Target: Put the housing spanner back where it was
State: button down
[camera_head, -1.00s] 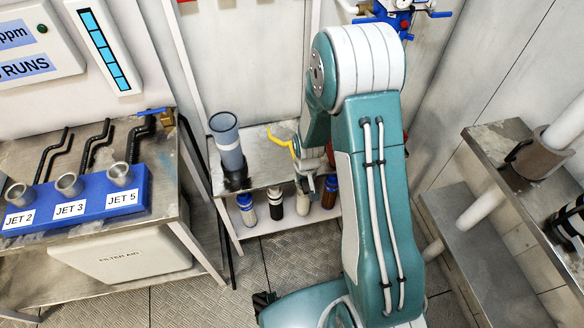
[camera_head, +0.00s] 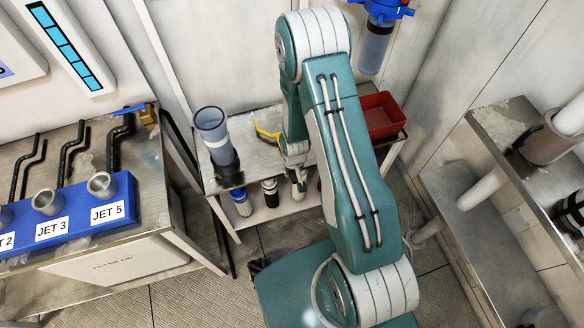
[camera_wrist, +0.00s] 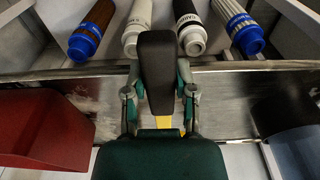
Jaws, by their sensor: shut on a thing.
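The housing spanner shows in the head view as a yellow curved piece (camera_head: 266,131) over the metal bench, beside my forearm. In the wrist view its dark handle (camera_wrist: 157,72) stands between my fingers, with a bit of yellow below it. My gripper (camera_wrist: 160,95) is shut on this spanner, one finger on each side of the handle. In the head view my gripper (camera_head: 298,178) is at the front edge of the bench (camera_head: 240,160), partly hidden by my arm. I cannot tell whether the spanner touches the bench.
A red bin (camera_head: 384,117) stands on the bench's right end, and a blue-grey clear cylinder (camera_head: 212,130) at its left end. Several filter cartridges (camera_wrist: 90,30) are on the shelf below. A blue-topped filter housing (camera_head: 378,40) hangs on the wall behind.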

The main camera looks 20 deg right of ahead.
jog(key=shift+a, duration=0.1)
jog(key=shift+a+f, duration=0.1)
jog(key=shift+f, duration=0.25)
jog(key=shift+f, duration=0.15)
jog(key=shift+c, duration=2.1)
grip_release()
